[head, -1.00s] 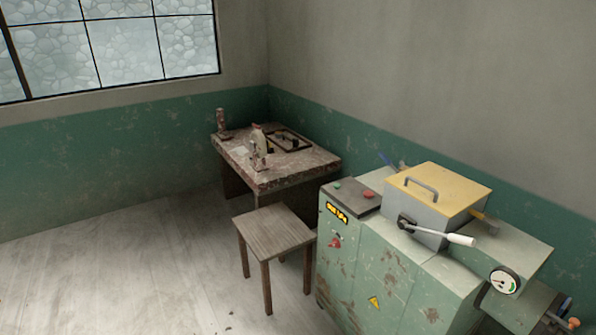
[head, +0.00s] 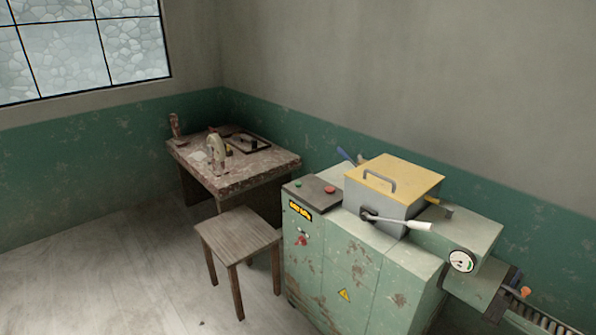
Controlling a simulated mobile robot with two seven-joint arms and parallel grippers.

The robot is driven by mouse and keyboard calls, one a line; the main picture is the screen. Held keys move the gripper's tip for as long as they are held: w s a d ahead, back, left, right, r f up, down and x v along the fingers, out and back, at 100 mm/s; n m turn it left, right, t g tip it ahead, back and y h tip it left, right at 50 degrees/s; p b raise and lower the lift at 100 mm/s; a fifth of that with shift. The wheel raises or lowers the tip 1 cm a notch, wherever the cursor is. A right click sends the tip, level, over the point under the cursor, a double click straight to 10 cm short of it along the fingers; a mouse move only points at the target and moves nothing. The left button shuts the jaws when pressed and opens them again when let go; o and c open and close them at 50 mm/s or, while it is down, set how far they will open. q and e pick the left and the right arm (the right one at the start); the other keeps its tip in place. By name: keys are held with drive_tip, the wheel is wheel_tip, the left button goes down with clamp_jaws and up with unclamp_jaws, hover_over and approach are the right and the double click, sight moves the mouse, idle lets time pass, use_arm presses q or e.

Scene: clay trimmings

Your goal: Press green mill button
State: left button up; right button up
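The mill (head: 330,262) is a worn pale-green cabinet at the right of the head view. It has a grey box with a yellow lid (head: 393,174) and a white-handled lever (head: 408,223) on top. A dark panel (head: 313,190) lies on its top left corner. The green button (head: 298,183) is at the panel's left, and a red button (head: 329,189) is at its right. Neither of my grippers is in view.
A wooden stool (head: 238,234) stands just left of the mill. Behind it is a worn table (head: 247,178) with small items on it. The floor (head: 100,275) at the left is clear. A wall (head: 400,70) runs behind the mill.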

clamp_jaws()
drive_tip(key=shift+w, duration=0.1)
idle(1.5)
